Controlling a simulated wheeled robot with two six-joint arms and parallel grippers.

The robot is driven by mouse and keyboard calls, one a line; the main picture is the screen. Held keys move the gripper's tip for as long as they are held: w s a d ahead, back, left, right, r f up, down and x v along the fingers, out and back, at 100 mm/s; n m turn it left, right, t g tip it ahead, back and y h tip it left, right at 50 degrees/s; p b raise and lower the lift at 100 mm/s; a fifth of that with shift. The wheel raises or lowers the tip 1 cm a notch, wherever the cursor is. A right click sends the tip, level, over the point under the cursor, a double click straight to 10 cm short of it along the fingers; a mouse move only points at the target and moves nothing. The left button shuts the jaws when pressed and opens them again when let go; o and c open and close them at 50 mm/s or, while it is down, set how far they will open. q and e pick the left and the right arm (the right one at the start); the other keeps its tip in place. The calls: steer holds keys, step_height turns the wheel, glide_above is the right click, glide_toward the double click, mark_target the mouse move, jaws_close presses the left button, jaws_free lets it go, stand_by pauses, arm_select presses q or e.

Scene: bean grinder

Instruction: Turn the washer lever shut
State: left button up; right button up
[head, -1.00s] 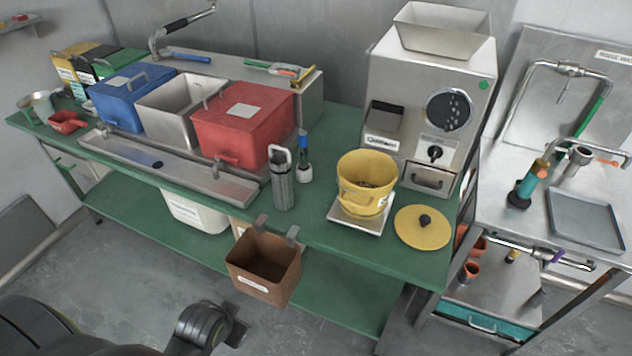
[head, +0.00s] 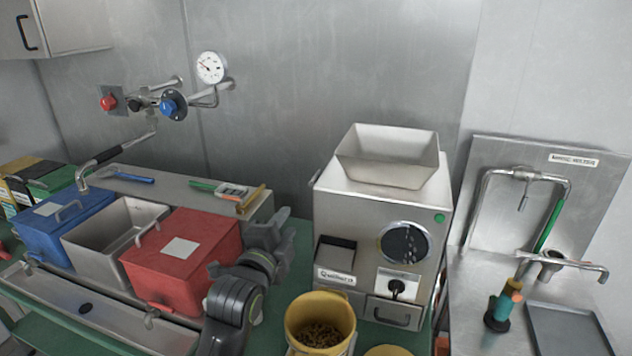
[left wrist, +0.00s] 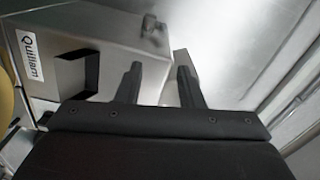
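A steel rinse station (head: 610,200) stands at the right in the head view. Its arched pipe (head: 485,200) has a green sleeve, and a small lever-like piece (head: 523,202) hangs from the fitting at its top. A bent spout (head: 575,262) is below. I cannot tell for sure which part is the washer lever. My left gripper (head: 280,218) is raised between the red box and the grinder, well left of the station. In the left wrist view its two fingers (left wrist: 158,82) are apart with nothing between them. My right gripper is not in view.
The steel grinder (head: 330,210) stands between my left gripper and the station; its side fills much of the left wrist view (left wrist: 100,40). A yellow bucket (head: 335,345) of beans and the red box (head: 200,280) are near my arm. Wall valves and a gauge (head: 211,67) are at upper left.

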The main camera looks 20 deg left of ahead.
arm_select(q)
steer(key=p, duration=0.4)
glide_toward(311, 185)
steer(key=w, duration=0.9)
steer(key=shift+w+d, duration=0.15)
steer(key=shift+w, duration=0.1)
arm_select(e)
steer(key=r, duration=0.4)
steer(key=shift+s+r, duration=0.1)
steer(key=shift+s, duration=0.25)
arm_select(q)
jaws_close()
steer(key=shift+f, duration=0.1)
